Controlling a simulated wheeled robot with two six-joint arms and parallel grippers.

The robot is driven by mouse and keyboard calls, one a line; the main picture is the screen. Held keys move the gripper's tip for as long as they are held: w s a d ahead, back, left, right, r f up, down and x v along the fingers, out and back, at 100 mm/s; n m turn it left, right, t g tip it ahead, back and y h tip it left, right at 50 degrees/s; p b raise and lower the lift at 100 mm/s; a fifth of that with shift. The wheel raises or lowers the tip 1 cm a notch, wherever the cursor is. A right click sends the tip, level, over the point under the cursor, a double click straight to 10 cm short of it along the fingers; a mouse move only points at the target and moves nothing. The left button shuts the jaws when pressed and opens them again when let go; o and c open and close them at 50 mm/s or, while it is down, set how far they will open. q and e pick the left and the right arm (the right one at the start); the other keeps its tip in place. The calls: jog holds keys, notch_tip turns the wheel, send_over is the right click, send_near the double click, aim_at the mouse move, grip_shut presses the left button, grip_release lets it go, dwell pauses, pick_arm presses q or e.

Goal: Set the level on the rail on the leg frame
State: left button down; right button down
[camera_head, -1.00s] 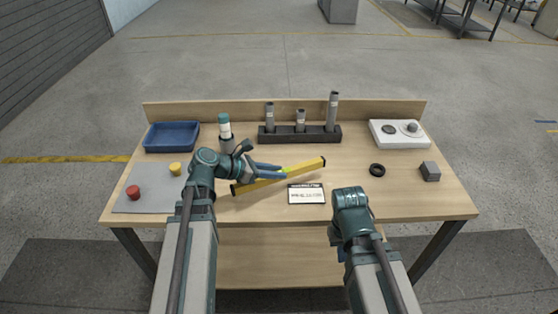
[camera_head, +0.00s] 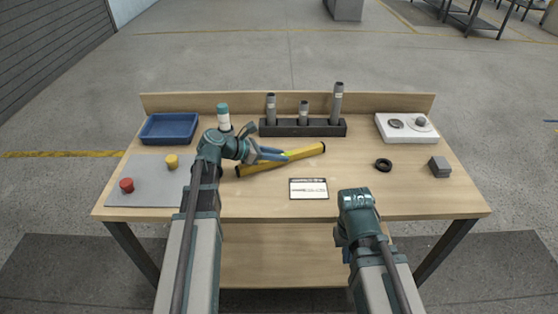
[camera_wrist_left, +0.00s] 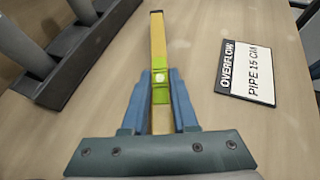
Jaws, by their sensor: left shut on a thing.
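The yellow level (camera_head: 307,152) with black end caps lies across the middle of the wooden bench, slanting up to the right. In the left wrist view the level (camera_wrist_left: 158,45) runs away from me, with a bright green vial part at its middle. My left gripper (camera_head: 285,155) is shut on the level near its middle; its blue fingers (camera_wrist_left: 160,95) stand on both sides of it. I cannot tell whether the level is off the bench. My right arm (camera_head: 358,205) is at the bench's front edge; its fingertips are hidden. I see no leg frame or rail.
Behind the level a dark rack (camera_head: 300,129) holds several grey pipes. A white card (camera_head: 309,188) lies in front. A blue tray (camera_head: 170,128), a grey mat (camera_head: 150,190) with red and yellow knobs, a black ring (camera_head: 383,165), a grey block (camera_head: 440,167) and a white board (camera_head: 392,134) are around.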

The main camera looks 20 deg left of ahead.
pick_arm(q)
jog(key=shift+r, duration=0.1)
jog(key=shift+f, duration=0.25)
jog(key=c, duration=0.7)
grip_release()
jog(key=shift+r, duration=0.15)
